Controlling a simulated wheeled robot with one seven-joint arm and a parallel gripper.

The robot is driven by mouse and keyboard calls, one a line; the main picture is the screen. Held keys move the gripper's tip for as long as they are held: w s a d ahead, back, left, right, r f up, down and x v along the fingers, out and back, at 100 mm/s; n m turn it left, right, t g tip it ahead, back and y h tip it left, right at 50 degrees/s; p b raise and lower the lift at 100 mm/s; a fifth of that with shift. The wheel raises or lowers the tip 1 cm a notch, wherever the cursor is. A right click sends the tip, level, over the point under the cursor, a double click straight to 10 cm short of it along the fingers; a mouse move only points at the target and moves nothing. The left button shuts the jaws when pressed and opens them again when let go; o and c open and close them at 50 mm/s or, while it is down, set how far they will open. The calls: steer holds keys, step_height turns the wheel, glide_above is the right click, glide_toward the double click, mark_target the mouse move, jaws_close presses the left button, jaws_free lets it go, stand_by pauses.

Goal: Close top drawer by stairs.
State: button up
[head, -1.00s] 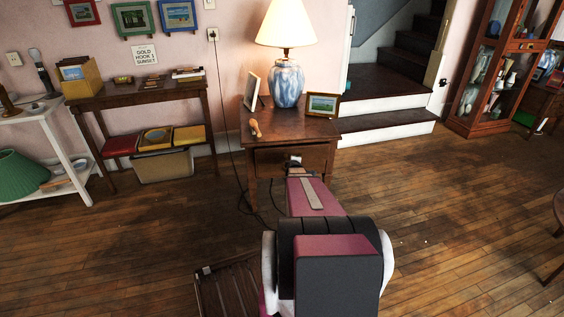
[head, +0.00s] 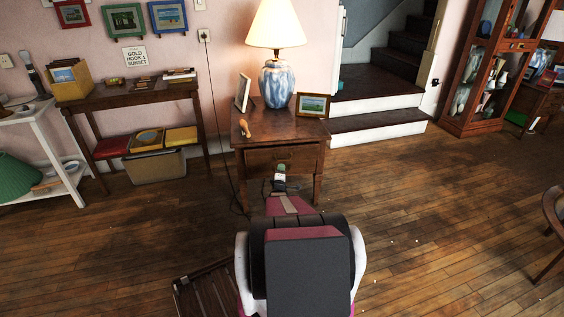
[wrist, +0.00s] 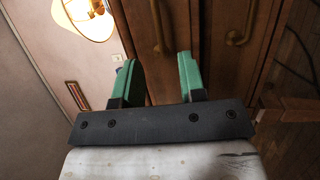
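The wooden side table by the stairs (head: 318,150) carries a lamp. Its top drawer (head: 262,160) faces me and has a small handle; I cannot tell for sure whether it stands slightly out or flush. The sideways wrist view shows a curved metal handle (wrist: 157,35) on the left drawer front and a second handle (wrist: 240,30) on the front to its right. My gripper (head: 280,176) is in front of the table, just below the top drawer's handle. In the wrist view its two green fingers (wrist: 158,65) are apart with nothing between them, pointing at the drawer fronts.
A blue-and-white lamp (head: 279,84), a framed picture (head: 313,105) and a small orange-brown object (head: 244,128) stand on the table. Stairs (head: 378,122) rise behind right. A console table (head: 130,94) stands left. The wooden floor (head: 430,200) to the right is mostly clear.

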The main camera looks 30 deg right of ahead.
steer(key=x, duration=0.7)
steer(key=shift+w+d, duration=0.2)
steer(key=shift+d, duration=0.05)
jaws_close()
